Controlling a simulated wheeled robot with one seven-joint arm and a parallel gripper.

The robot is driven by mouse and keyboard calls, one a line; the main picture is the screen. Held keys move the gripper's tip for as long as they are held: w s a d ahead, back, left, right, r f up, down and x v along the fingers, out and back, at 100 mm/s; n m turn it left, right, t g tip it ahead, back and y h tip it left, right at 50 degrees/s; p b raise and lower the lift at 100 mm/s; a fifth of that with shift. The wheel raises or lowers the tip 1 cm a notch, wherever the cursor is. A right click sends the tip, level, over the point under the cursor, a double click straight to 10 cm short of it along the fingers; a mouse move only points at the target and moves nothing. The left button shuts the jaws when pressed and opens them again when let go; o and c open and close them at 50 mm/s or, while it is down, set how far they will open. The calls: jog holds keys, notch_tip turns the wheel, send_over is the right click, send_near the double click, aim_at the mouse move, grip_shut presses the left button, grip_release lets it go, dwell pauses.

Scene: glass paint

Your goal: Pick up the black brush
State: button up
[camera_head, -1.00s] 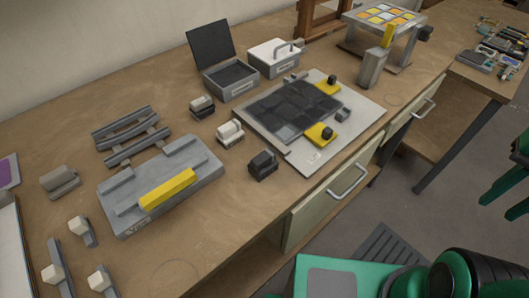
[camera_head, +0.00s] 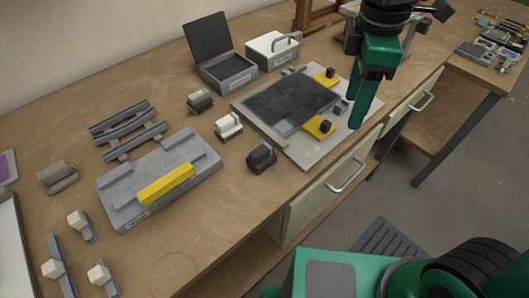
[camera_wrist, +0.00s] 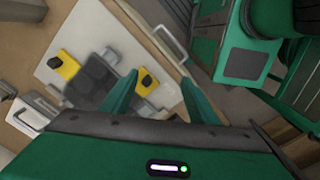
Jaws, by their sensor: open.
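A small black block-like piece with a raised top (camera_head: 262,158), which looks like the black brush, stands on the bench left of the pale board in the head view. A similar white piece (camera_head: 228,127) and a dark-and-light one (camera_head: 200,101) stand behind it. My gripper (camera_head: 358,122) hangs over the board's right side, well right of the black piece, with nothing seen between its fingers. In the wrist view my gripper (camera_wrist: 158,76) has its two green fingers spread apart, and a dark thing shows at the left edge, too cut off to identify.
The pale board (camera_head: 305,158) carries a dark panel and yellow clamps with black knobs. A grey block with a yellow bar (camera_head: 166,186) stands left. Two grey boxes (camera_head: 228,77) (camera_head: 271,50) stand behind. The bench in front of the black piece is clear.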

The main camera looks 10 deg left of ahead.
jog(key=s+a+r+n, duration=0.1)
jog(key=s+a+n, duration=0.2)
jog(key=a+n, duration=0.35)
jog(key=s+a+n, duration=0.3)
jog(key=s+a, duration=0.1)
jog(key=a, duration=0.6)
send_over(262, 148)
jog(key=shift+n, duration=0.35)
jog(key=f, duration=0.4)
jog(key=shift+d+f, duration=0.2)
jog(key=shift+f, duration=0.15)
jog(key=shift+s+a+f, duration=0.1)
jog(key=shift+f, duration=1.35)
jog(key=shift+a+f, duration=0.1)
jog(key=shift+f, duration=1.35)
jog(key=c, duration=1.2)
jog(key=shift+r, duration=0.1)
jog(key=shift+c, duration=0.2)
notch_tip(262, 148, up, 10)
jog(key=shift+f, duration=0.15)
